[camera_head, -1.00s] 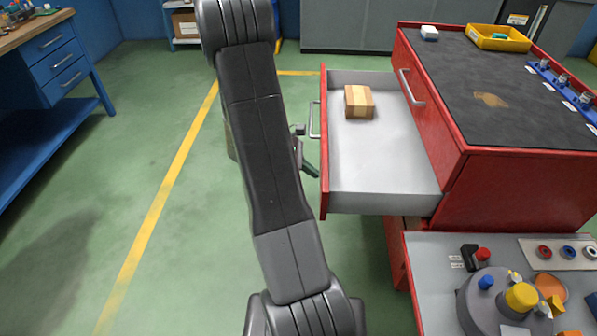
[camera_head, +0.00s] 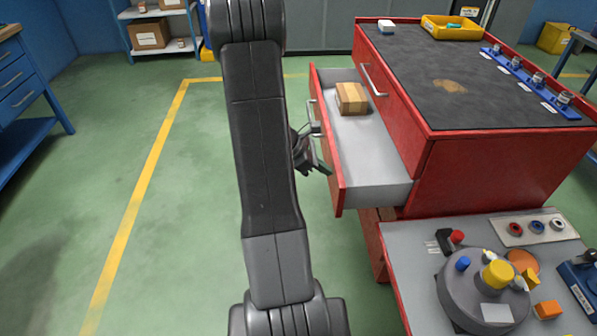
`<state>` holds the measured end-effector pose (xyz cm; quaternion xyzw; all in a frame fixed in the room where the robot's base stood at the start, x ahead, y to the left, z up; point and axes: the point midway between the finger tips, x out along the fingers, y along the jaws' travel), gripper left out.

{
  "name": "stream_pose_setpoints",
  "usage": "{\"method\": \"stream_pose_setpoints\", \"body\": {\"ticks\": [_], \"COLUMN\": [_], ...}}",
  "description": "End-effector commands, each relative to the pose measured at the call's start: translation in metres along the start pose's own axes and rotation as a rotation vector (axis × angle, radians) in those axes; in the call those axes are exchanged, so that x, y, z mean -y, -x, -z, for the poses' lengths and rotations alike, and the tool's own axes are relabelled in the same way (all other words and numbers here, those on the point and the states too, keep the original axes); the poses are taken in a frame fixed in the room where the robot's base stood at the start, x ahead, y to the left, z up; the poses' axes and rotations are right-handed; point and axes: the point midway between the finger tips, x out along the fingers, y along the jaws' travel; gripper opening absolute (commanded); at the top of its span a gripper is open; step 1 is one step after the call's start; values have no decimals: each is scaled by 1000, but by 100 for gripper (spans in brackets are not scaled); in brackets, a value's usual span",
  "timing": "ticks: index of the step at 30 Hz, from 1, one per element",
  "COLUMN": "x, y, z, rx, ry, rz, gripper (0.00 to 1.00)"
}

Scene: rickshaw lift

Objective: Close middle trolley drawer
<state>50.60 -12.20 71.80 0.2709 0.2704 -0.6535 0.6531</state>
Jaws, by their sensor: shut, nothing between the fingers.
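The red tool trolley (camera_head: 500,165) stands at the right. Its middle drawer (camera_head: 373,190) is partly pulled out to the left, below the shut top drawer (camera_head: 392,110). The drawer has a red front, a pale grey inside and a metal handle. A small tan box (camera_head: 352,97) lies inside it, towards the back. My gripper (camera_head: 325,168) is shut and empty, at the outer face of the drawer front. It is partly hidden behind my arm, and I cannot tell whether it touches the front.
A grey-topped bench (camera_head: 405,275) with a round fixture and coloured parts stands in front of the trolley. A yellow bin (camera_head: 449,27) and a blue socket rail (camera_head: 530,80) rest on the trolley top. The green floor (camera_head: 190,220) left of my arm is clear.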

Motion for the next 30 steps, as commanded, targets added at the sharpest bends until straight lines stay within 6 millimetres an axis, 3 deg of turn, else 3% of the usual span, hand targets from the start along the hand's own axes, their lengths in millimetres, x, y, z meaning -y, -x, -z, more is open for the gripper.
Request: {"method": "stream_pose_setpoints", "body": {"ticks": [3,15,22,30], "x": [1,1,0,0], "y": [-27,-100,-126,-139], "z": [-24,-98,-126,-140], "rx": [0,0,1,1], "ry": [-6,-5,-3,0], "rz": [5,4,2,-1], "gripper": [0,0,0,0]}}
